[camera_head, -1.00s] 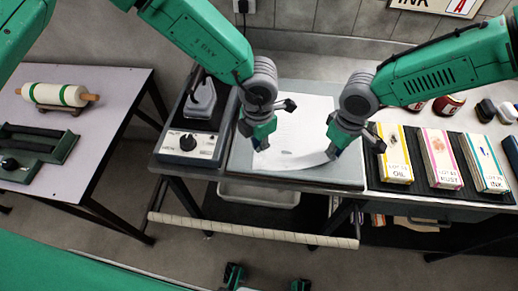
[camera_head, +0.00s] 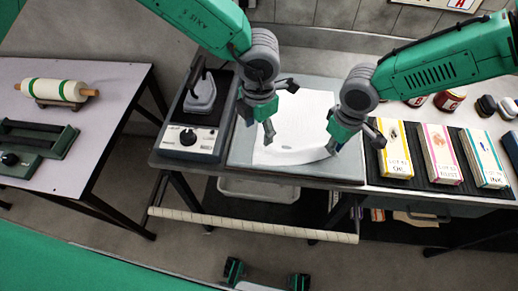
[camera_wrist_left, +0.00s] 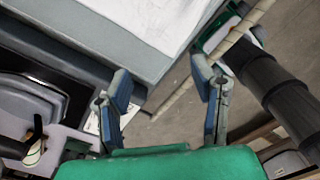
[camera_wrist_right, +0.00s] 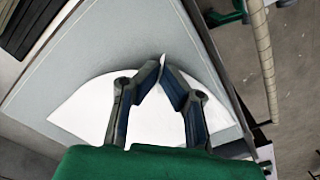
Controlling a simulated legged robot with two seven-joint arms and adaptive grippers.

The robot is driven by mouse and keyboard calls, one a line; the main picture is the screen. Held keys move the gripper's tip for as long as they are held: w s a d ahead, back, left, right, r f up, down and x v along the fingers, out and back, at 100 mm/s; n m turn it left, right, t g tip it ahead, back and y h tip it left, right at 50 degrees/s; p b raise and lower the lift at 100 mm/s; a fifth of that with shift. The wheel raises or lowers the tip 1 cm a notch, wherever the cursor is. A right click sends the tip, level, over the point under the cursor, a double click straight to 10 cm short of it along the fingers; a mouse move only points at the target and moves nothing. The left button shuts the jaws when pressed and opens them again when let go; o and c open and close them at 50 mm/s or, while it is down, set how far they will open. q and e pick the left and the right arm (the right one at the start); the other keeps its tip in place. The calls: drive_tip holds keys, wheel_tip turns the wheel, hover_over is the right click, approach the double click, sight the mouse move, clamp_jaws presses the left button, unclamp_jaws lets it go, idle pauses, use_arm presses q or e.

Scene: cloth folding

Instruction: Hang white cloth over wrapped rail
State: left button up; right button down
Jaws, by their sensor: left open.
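The white cloth (camera_head: 300,115) lies on the grey board (camera_head: 240,150) on the middle table. Its rounded front edge is near the board's front. My right gripper (camera_head: 333,146) is at the cloth's front right edge; in the right wrist view its fingertips (camera_wrist_right: 163,72) meet with a small fold of cloth between them. My left gripper (camera_head: 271,130) is open and empty over the cloth's left side; its spread fingers (camera_wrist_left: 162,78) show in the left wrist view. The wrapped rail (camera_head: 255,228) runs bare along the table's front, below the tabletop; it also shows in the right wrist view (camera_wrist_right: 262,60).
A dark device with an iron-like top (camera_head: 190,138) stands left of the board. Several boxes (camera_head: 438,155) stand on a dark mat at the right. A white tray (camera_head: 258,190) is under the table. A side table (camera_head: 95,130) with a roller stands at the left.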

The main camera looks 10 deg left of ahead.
sight(258, 154)
use_arm(q)
wheel_tip(258, 154, down, 10)
drive_tip(key=shift+r, duration=0.15)
idle(0.4)
drive_tip(key=shift+a, duration=0.1)
clamp_jaws()
drive_tip(key=shift+r, duration=2.5)
